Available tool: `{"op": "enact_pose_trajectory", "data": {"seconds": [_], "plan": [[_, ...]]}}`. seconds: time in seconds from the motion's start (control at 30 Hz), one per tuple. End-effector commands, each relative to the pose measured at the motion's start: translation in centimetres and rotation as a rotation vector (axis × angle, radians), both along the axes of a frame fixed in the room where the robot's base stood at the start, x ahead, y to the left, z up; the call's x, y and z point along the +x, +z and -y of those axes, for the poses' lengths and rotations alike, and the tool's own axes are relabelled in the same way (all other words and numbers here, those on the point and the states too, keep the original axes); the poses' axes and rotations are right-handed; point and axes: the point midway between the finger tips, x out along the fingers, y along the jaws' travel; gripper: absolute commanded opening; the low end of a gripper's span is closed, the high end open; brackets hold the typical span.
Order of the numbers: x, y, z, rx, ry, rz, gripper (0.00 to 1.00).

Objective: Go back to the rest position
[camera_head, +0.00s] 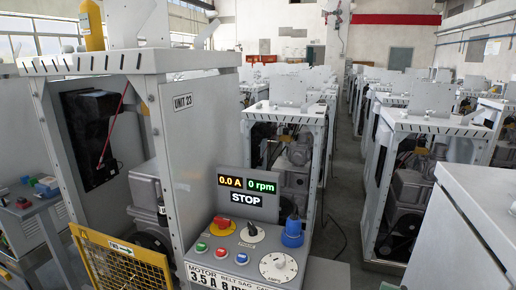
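My gripper and arm do not show in the head view, so I cannot see their pose or what the gripper holds.
A yellow container (92,25) stands on top of the frame. A yellow mesh guard (118,265) is at its lower left. A grey cabinet (475,215) fills the lower right. More frames line both sides of a floor aisle (340,200).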

Motion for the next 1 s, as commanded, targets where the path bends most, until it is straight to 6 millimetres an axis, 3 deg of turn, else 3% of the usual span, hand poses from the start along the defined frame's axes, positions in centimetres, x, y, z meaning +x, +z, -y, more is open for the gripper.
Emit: {"op": "enact_pose_trajectory", "data": {"seconds": [0.47, 0.77, 1.0], "plan": [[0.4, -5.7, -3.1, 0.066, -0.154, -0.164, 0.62], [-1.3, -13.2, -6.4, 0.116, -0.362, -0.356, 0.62], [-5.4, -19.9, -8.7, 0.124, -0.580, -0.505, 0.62]]}}
